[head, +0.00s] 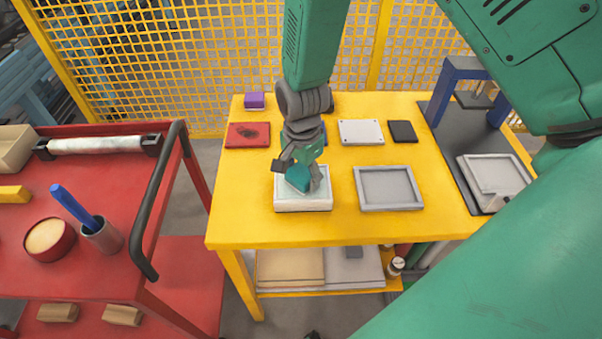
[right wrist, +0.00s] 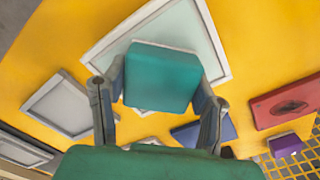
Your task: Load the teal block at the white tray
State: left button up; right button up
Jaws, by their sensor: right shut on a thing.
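The teal block (head: 298,179) is between the fingers of my right gripper (head: 299,178), which is shut on it. The block (right wrist: 162,77) also shows in the right wrist view, with a finger of the gripper (right wrist: 160,100) on each side. The white tray (head: 302,205) stands at the front of the yellow table, directly under the gripper. In the right wrist view the tray (right wrist: 216,40) lies behind the block. I cannot tell whether the block touches the tray floor. My left gripper is not in view.
A grey tray (head: 390,204) sits right of the white tray on the yellow table (head: 240,220). Behind are a red plate (head: 240,134), a purple block (head: 254,101), a white plate (head: 360,131) and a black block (head: 403,131). A blue frame (head: 445,90) stands right; a red cart (head: 130,265) stands left.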

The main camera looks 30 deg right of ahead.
aim_at(302, 172)
jog(key=shift+s+p, duration=0.1)
jog(key=shift+p, duration=0.2)
dwell(1.2)
notch_tip(302, 172, up, 7)
jog(key=p, duration=0.7)
dwell(0.6)
